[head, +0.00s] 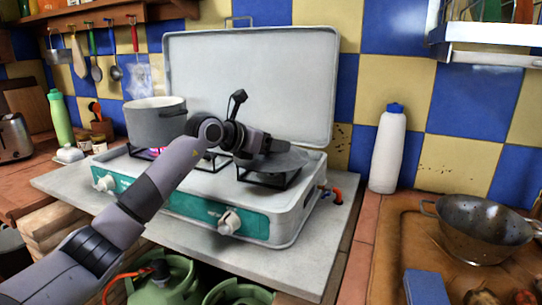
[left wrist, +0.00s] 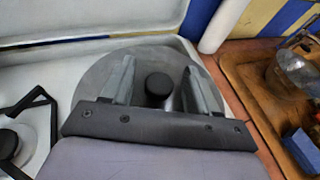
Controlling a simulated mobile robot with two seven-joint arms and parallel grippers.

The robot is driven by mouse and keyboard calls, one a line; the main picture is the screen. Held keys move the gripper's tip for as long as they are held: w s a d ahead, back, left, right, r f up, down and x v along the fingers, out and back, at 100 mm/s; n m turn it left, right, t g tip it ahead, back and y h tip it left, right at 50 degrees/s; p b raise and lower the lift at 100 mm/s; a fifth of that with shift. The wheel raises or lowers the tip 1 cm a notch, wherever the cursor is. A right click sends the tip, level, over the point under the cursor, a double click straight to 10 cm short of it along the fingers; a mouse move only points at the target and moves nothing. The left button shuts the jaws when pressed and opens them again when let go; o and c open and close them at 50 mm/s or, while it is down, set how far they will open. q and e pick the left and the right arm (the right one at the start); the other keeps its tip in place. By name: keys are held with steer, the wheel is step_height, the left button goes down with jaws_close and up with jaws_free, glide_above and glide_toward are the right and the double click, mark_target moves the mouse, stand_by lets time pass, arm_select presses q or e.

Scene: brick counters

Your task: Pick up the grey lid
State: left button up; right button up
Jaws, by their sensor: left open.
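The grey lid (head: 293,160) lies flat over the right burner of the camping stove (head: 285,225). In the left wrist view the lid (left wrist: 92,85) is a round grey disc with a black knob (left wrist: 158,88) at its middle. My left gripper (head: 270,149) is over the lid. In the left wrist view its two fingers (left wrist: 158,90) stand open, one on each side of the knob, with gaps between them and it. The gripper hides part of the lid in the head view. My right gripper is not in view.
A grey pot (head: 156,124) stands on the left burner. The stove's raised cover (head: 250,80) stands behind the burners. A white bottle (head: 388,150) with a blue cap and a metal colander (head: 478,232) are to the right. Green gas bottles (head: 160,285) are below.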

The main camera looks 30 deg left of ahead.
arm_select(q)
steer(key=c, duration=1)
jaws_close()
steer(key=shift+r, duration=0.15)
